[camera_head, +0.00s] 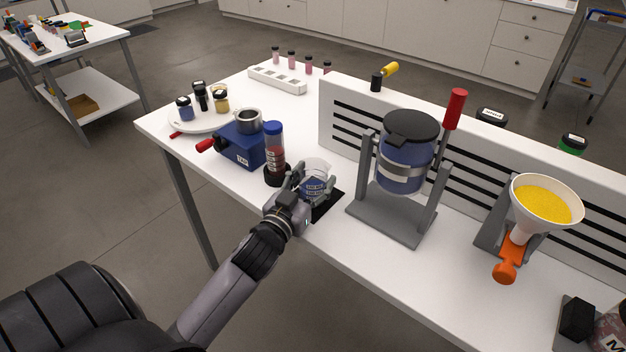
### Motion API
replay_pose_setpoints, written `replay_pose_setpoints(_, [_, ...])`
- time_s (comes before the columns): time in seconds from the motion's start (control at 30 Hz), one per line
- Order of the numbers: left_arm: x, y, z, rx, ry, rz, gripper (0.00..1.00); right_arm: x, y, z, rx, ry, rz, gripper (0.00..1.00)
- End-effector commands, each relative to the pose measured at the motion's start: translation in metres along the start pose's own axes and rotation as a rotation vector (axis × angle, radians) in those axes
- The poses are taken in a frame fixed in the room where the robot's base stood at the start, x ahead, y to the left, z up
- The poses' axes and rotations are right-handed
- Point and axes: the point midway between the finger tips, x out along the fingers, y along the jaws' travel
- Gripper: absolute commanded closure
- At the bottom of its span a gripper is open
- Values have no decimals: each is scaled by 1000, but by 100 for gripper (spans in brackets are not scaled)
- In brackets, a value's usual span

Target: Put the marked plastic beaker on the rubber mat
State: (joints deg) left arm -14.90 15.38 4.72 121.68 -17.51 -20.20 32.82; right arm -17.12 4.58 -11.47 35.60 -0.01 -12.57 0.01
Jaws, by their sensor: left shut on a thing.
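The marked plastic beaker (315,168) is clear, with blue markings on its side. My left gripper (316,187) is shut on it from the near side, and its fingers hide part of the beaker. The black rubber mat (327,207) lies flat on the white table beside and below the beaker, partly covered by my gripper. The beaker looks upright over the mat. I cannot tell whether its base touches the mat. My right gripper is not in view.
A tube with a blue cap (274,139) stands close left of my gripper, by a blue device (240,145). A blue drum in a grey stand (407,160) is to the right. A slotted grey panel (345,112) runs behind. A funnel of yellow powder (545,205) stands farther right.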

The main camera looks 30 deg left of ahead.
Motion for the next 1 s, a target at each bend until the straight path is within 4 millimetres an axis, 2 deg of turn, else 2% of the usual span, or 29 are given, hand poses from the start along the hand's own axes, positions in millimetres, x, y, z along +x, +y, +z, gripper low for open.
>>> replay_pose_setpoints(0.23, [0, 0, 3, 0, 0, 0, 80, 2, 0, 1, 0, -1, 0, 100])
replay_pose_setpoints(0.27, [0, 0, 3, 0, 0, 0, 45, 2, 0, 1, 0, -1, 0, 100])
replay_pose_setpoints(0.53, [0, 0, 2, 0, 0, 0, 28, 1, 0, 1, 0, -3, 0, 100])
replay_pose_setpoints(0.9, [0, 0, -2, 1, 1, 1, 27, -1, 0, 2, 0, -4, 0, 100])
replay_pose_setpoints(1.0, [-8, 0, 1, -1, -1, 0, 27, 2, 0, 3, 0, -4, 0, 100])
